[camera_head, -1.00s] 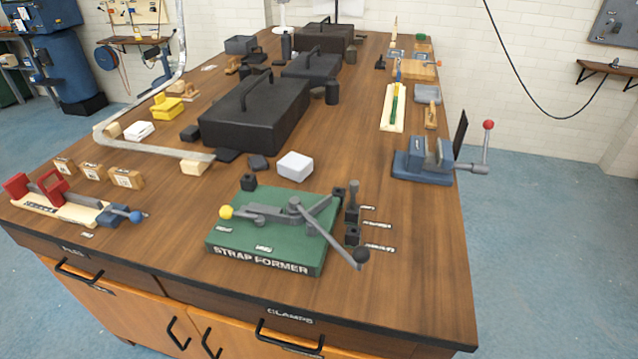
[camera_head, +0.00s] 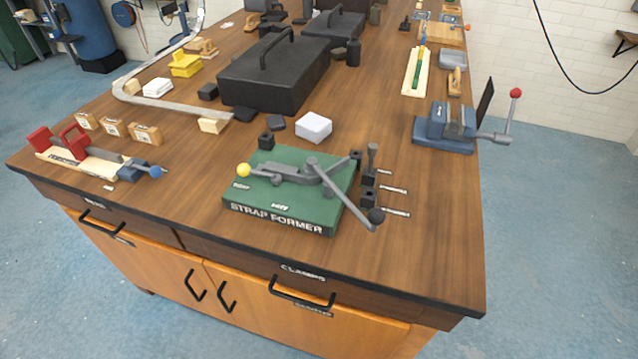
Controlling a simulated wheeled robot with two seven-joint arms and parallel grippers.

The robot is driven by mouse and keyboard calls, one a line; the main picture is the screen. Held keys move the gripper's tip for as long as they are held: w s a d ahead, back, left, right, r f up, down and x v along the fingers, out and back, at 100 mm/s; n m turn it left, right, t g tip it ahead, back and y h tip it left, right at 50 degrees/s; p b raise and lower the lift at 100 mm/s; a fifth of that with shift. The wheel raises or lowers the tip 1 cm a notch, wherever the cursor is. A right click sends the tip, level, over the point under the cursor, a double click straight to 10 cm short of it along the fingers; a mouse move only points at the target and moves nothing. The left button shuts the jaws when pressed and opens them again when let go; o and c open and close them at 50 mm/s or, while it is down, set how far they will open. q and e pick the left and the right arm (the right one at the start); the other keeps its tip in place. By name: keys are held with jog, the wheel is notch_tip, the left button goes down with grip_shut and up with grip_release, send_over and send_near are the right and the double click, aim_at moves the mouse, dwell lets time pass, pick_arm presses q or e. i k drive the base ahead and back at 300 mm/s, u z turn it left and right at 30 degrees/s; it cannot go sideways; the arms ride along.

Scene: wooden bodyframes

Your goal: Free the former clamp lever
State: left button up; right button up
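The strap former (camera_head: 290,205) is a green block with a lettered front face, near the front edge of the wooden workbench. A grey clamp lever with a yellow ball knob (camera_head: 244,170) lies across its top left, low and nearly flat.
Black blocks and a peg (camera_head: 371,160) stand just right of the former. A white block (camera_head: 314,126) and black toolbox (camera_head: 275,75) lie behind it. The bench front right (camera_head: 430,250) is clear.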

aim_at(245, 169)
jog(key=z, duration=1.95)
jog(key=k, duration=0.95)
jog(key=u, duration=0.8)
jog(key=i, duration=0.5)
